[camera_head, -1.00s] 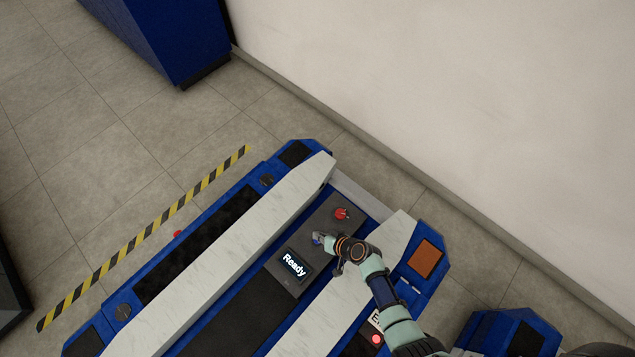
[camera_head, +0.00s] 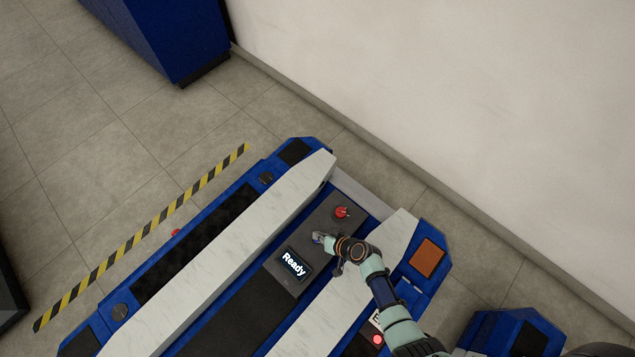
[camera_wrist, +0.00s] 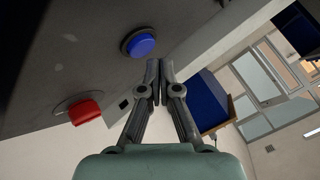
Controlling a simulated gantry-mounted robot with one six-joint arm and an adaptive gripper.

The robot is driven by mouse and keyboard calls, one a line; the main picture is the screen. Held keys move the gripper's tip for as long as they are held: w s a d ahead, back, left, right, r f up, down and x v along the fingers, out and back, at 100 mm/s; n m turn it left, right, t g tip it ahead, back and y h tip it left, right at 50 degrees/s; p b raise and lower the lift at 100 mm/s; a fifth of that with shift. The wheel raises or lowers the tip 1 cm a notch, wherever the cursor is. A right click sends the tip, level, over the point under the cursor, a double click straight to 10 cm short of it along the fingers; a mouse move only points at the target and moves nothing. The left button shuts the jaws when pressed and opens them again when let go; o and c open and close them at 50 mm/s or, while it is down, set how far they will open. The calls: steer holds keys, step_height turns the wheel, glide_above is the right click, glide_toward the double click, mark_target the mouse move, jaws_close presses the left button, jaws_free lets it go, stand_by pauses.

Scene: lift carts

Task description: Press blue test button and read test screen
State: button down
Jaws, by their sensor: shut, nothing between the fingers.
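The blue test button (camera_wrist: 142,46) sits on the dark grey panel in the wrist view, just beyond and a little left of my fingertips. My gripper (camera_wrist: 159,66) is shut with nothing between its fingers. I cannot tell whether it touches the button. In the head view my gripper (camera_head: 318,237) is over the panel between the screen and the red button, and it hides the blue button. The test screen (camera_head: 294,264) is lit and reads "Ready".
A red button (camera_head: 342,212) is on the same panel and also shows in the wrist view (camera_wrist: 86,111). Long pale rails (camera_head: 235,255) of the blue lift cart flank the panel. A white wall (camera_head: 440,90) stands behind. A yellow-black floor stripe (camera_head: 140,238) lies to the left.

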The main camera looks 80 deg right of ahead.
steer(key=shift+f, duration=0.1)
stand_by(0.5)
steer(key=shift+f+b, duration=0.35)
steer(key=shift+b, duration=0.15)
steer(key=shift+f+b, duration=0.35)
steer(key=shift+b, duration=0.05)
stand_by(0.3)
stand_by(0.4)
steer(key=shift+r+p, duration=0.7)
steer(key=shift+r, duration=0.1)
steer(key=shift+r, duration=0.1)
step_height(320, 180, up, 5)
steer(key=p, duration=0.4)
steer(key=shift+p, duration=0.35)
